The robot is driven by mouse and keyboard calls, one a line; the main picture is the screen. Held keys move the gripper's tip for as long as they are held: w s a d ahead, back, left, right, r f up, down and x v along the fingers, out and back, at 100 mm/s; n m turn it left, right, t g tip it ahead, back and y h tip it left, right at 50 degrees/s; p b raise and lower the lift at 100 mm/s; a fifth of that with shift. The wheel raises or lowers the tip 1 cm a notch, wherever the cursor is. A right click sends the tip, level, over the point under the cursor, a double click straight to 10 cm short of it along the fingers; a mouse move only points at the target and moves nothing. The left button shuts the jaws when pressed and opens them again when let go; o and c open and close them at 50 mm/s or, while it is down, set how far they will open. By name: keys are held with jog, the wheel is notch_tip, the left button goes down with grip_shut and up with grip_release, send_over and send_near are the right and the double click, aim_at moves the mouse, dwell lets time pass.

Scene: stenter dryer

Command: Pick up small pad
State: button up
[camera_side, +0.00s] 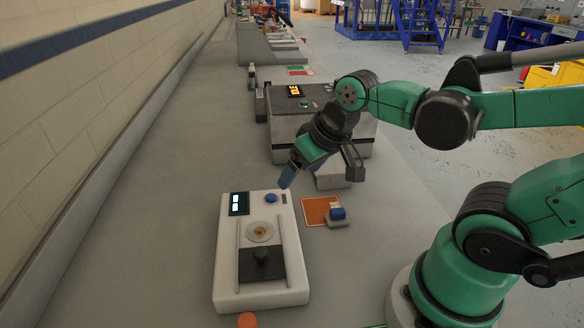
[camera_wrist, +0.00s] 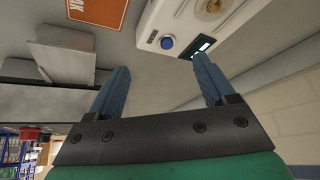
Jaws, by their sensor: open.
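No thing in view is plainly marked as the small pad. A flat orange pad (camera_side: 316,210) lies on the table right of the white device, with a small block with a blue top (camera_side: 338,215) at its right edge. My gripper (camera_side: 287,178) is above the far end of the white device (camera_side: 260,292), left of and farther back than the orange pad. In the wrist view its blue fingers (camera_wrist: 162,65) are spread apart with nothing between them.
The white device carries a display (camera_side: 238,204), a blue button (camera_side: 271,197), a round disc (camera_side: 260,232) and a dark knobbed slider (camera_side: 261,264). A grey machine (camera_side: 385,112) stands behind. A wall runs along the left. The table left of the device is clear.

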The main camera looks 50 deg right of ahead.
aim_at(338, 209)
jog(key=s+d+f+m+g, duration=0.1)
jog(key=d+f+m+g, duration=0.1)
jog(key=s+d+f+m+g, duration=0.1)
jog(key=d+m, duration=0.1)
jog(key=s+d+f+m+g, duration=0.1)
jog(key=d+f+m+g, duration=0.1)
jog(key=d, duration=0.1)
jog(key=shift+s+f+g, duration=0.25)
jog(key=shift+f+g, duration=0.05)
jog(key=shift+f, duration=2.75)
grip_shut()
